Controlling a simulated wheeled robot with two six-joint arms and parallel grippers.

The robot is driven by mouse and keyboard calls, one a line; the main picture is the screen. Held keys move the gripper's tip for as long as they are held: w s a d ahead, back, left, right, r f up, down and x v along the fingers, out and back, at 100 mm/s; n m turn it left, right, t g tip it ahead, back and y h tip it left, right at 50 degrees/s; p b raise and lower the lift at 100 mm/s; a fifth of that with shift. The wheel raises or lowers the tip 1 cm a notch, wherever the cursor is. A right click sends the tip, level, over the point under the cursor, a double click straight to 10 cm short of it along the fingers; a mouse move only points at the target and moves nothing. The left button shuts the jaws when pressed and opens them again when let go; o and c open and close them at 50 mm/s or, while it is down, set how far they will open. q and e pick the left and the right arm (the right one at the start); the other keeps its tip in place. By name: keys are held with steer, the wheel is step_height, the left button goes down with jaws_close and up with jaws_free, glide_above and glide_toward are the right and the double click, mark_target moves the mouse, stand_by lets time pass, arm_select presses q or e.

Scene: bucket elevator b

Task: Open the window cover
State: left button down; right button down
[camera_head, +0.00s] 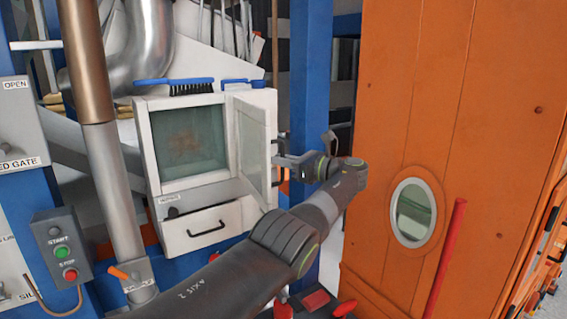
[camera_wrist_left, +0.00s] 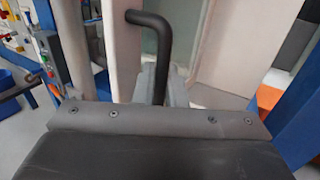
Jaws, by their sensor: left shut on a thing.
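The window cover (camera_head: 254,140) is a white-framed glass door on the white cabinet. It stands swung out from the window opening (camera_head: 188,142), hinged on the opening's right side. My left arm reaches in from below, and my left gripper (camera_head: 279,161) is at the cover's free right edge. In the left wrist view the black bent handle (camera_wrist_left: 155,40) of the cover runs down between the fingers of my left gripper (camera_wrist_left: 160,90), which is shut on it. The fingertips are partly hidden. My right gripper does not show.
A blue-handled brush (camera_head: 180,87) lies on top of the cabinet. Below the window is a white drawer (camera_head: 205,225) with a black handle. A vertical pipe (camera_head: 100,120) and start/stop box (camera_head: 62,248) stand left. A blue post (camera_head: 310,80) and orange elevator casing (camera_head: 430,80) stand right.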

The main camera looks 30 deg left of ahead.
arm_select(q)
steer(key=shift+w+r, duration=0.15)
steer(key=shift+w, duration=0.15)
stand_by(0.5)
steer(key=c, duration=1.6)
jaws_free()
steer(key=shift+c, duration=0.2)
steer(key=shift+a, duration=0.1)
